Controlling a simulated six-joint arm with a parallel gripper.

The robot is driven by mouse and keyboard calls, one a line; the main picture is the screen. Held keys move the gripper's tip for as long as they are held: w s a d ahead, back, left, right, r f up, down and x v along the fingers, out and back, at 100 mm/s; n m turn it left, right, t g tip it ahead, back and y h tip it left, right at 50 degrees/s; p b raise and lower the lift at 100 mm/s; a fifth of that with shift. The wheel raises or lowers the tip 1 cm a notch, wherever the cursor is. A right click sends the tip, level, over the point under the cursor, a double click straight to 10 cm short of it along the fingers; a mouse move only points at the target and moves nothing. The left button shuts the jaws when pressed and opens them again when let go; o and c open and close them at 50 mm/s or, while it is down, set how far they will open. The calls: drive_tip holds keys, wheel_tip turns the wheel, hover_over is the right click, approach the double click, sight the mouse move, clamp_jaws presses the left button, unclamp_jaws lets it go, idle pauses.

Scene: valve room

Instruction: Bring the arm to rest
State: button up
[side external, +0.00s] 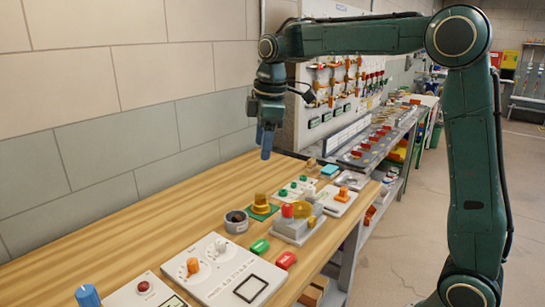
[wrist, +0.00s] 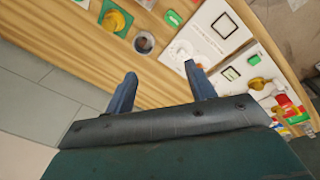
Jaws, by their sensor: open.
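My gripper (side external: 265,142) hangs from the raised dark green arm, pointing down, above the wooden bench (side external: 140,233) near the tiled wall. In the wrist view its two blue fingers (wrist: 160,72) stand apart with nothing between them. In the side view the fingers overlap and are clear of the bench top and of all the items on it.
The bench holds a yellow knob on a green base (side external: 260,206), a dark-topped round cup (side external: 236,221), a green block (side external: 260,247), a red block (side external: 286,260) and a white panel (side external: 215,270). A blue knob (side external: 88,295) stands front left. The bench's wall side is bare.

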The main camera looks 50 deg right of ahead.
drive_tip(key=s+a+f+m+t, duration=0.1)
drive_tip(key=s+m, duration=0.4)
drive_tip(key=s, duration=0.8)
drive_tip(key=s+a+f+m+t, duration=0.2)
drive_tip(key=s+f+m, duration=0.1)
drive_tip(key=s, duration=1.1)
drive_tip(key=shift+a+f+m+t, duration=0.3)
drive_tip(key=shift+m, duration=0.6)
